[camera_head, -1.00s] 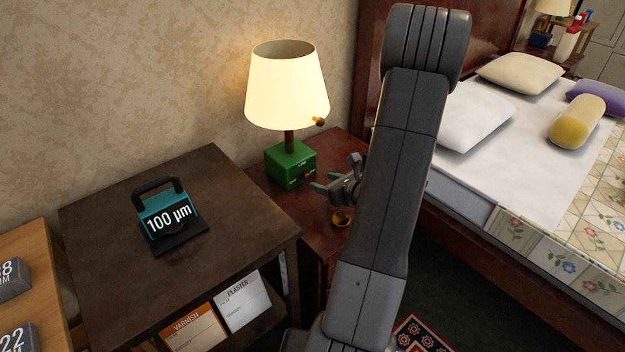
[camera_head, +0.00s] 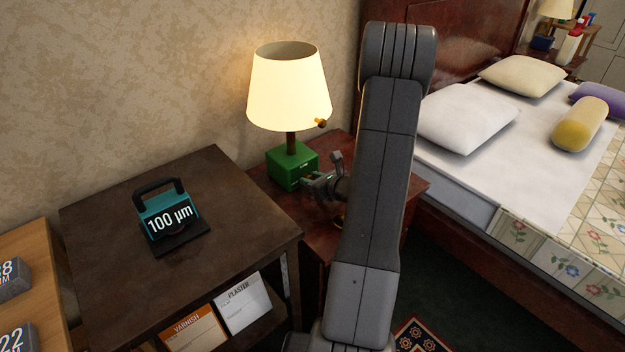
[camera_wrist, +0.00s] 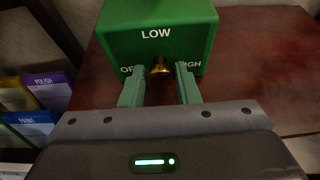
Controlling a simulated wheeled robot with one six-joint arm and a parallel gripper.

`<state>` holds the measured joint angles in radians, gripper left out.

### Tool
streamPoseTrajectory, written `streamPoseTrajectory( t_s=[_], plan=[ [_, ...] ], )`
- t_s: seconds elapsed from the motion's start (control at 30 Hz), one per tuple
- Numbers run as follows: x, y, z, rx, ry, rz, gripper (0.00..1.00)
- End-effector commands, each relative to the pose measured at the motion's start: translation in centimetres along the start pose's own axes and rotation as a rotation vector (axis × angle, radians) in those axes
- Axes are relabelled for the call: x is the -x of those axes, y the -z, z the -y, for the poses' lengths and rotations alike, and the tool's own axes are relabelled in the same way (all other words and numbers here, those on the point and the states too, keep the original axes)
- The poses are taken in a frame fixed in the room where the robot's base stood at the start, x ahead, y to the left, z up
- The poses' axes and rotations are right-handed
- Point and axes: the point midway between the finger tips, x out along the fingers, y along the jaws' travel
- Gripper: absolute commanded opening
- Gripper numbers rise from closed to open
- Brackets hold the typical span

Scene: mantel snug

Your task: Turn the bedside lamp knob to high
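The bedside lamp has a lit cream shade (camera_head: 289,92) and a green box base (camera_head: 284,168) on a dark red nightstand (camera_head: 262,190). In the wrist view the green base (camera_wrist: 185,18) shows LOW at top centre, OFF at left and HIGH at right, the last two partly covered by my fingers. A small brass knob (camera_wrist: 160,69) sticks out between these labels. My gripper (camera_wrist: 160,76) is open, its green fingers on either side of the knob with gaps visible. I cannot tell which label the knob points to. In the head view my gripper (camera_head: 311,180) is at the base's front.
A dark brown shelf unit (camera_head: 110,245) stands at left, with a teal 100 µm block (camera_head: 168,215) on top and VARNISH and PLASTER cards (camera_head: 243,303) below. The bed (camera_head: 500,170) is at right. A brass-coloured piece (camera_head: 321,123) shows at the shade's lower right.

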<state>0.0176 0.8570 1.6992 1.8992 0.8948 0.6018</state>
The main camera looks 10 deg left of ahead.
Motion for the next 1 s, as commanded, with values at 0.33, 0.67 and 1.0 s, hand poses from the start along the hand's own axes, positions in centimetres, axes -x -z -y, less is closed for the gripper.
streamPoseTrajectory(
  t_s=[0.33, 0.67, 1.0],
  plan=[
    [0.21, -0.39, 0.19, -0.127, -0.053, -0.002, 0.06],
    [0.07, -0.08, 0.38, -0.351, -0.145, 0.000, 0.06],
    [0.01, 0.13, 0.35, -0.369, -0.152, -0.001, 0.06]
  ],
)
